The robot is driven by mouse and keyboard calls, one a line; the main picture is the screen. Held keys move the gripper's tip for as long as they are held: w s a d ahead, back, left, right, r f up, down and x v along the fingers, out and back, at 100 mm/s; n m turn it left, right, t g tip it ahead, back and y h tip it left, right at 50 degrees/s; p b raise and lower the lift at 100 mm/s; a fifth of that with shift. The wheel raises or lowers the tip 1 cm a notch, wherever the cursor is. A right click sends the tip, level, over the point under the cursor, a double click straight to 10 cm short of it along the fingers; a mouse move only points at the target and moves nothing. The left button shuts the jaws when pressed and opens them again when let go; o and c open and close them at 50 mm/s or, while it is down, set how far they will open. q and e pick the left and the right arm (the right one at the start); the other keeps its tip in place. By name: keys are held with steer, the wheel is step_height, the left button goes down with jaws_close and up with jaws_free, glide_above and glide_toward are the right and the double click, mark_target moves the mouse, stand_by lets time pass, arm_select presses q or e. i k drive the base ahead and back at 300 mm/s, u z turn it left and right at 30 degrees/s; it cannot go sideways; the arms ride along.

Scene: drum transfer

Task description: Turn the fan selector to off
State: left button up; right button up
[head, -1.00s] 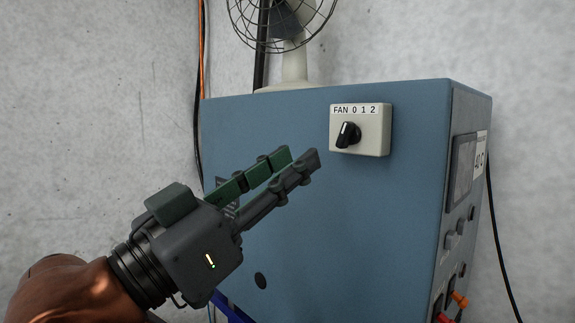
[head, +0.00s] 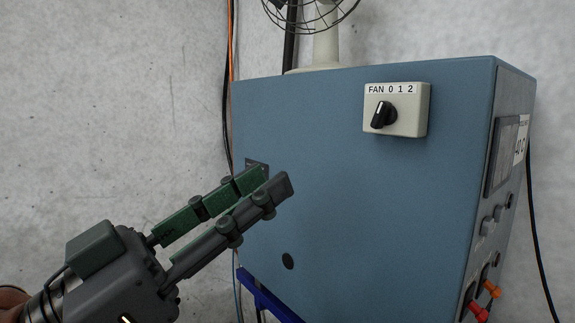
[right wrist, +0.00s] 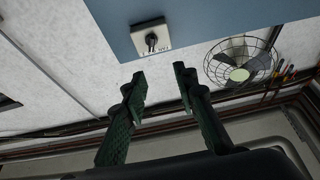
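The fan selector is a black knob (head: 383,115) on a pale switch box (head: 413,114) labelled "FAN 0 1 2", on the front of a blue cabinet (head: 340,190). The knob stands slightly tilted; I cannot tell surely which number it points to.
A caged fan (head: 315,8) stands on top of the cabinet. The cabinet's right side carries a display (head: 502,155), buttons and orange and red plugs (head: 491,289). Cables hang along the wall on both sides. The cabinet front around the box is clear.

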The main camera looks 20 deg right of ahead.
mark_target(386, 114)
steer(key=k, duration=1)
